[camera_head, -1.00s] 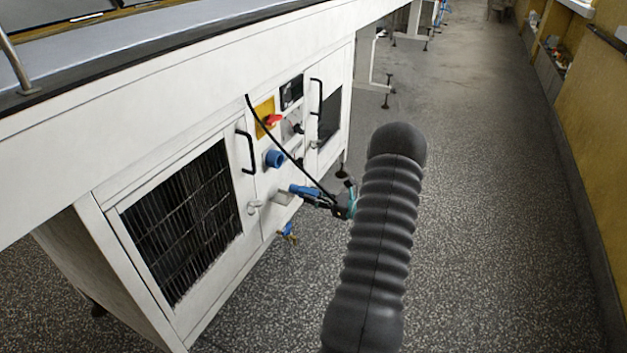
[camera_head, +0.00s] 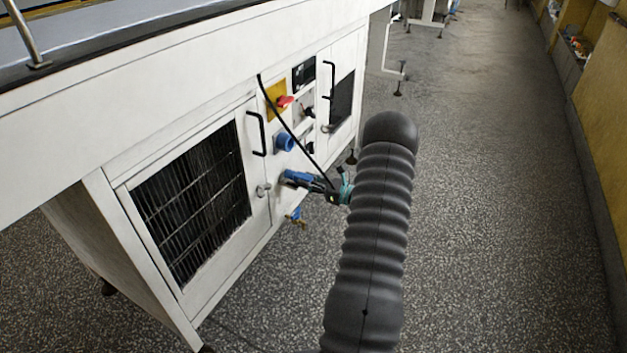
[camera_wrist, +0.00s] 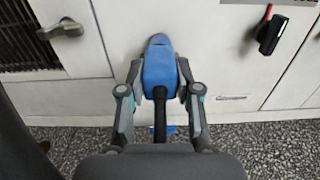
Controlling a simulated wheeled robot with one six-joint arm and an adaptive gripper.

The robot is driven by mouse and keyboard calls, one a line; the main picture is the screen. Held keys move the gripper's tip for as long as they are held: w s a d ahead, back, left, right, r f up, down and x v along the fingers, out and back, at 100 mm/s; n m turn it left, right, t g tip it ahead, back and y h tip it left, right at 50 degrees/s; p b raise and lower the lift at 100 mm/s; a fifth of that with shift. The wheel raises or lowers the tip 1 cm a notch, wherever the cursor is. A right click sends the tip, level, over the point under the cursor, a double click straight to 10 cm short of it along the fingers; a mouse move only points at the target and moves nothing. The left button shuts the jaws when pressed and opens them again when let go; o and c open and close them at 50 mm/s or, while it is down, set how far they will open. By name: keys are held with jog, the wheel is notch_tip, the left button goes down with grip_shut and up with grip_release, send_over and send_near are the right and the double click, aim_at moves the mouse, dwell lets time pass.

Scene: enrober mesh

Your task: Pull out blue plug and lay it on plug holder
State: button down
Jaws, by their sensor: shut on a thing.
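The blue plug (camera_head: 297,178) is out of the blue socket (camera_head: 284,142) and sits below it, close to the white cabinet front. My gripper (camera_head: 316,184) is shut on the plug. In the wrist view the plug (camera_wrist: 158,72) lies between both fingers of my gripper (camera_wrist: 159,90), its far end pointing at the cabinet. A black cable (camera_wrist: 160,118) runs from its near end. The plug holder cannot be made out now; the plug covers that spot on the panel. Whether the plug touches the holder cannot be told.
The cable (camera_head: 283,122) hangs across the panel from under the table edge. A red switch (camera_head: 285,102) on a yellow plate, black door handles (camera_head: 256,133) and a latch (camera_head: 262,190) stick out nearby. A blue-handled valve (camera_head: 295,214) is below. The floor to the right is free.

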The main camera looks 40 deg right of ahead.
jog(key=shift+f, duration=0.35)
jog(key=c, duration=0.7)
grip_release()
jog(key=v, duration=1.2)
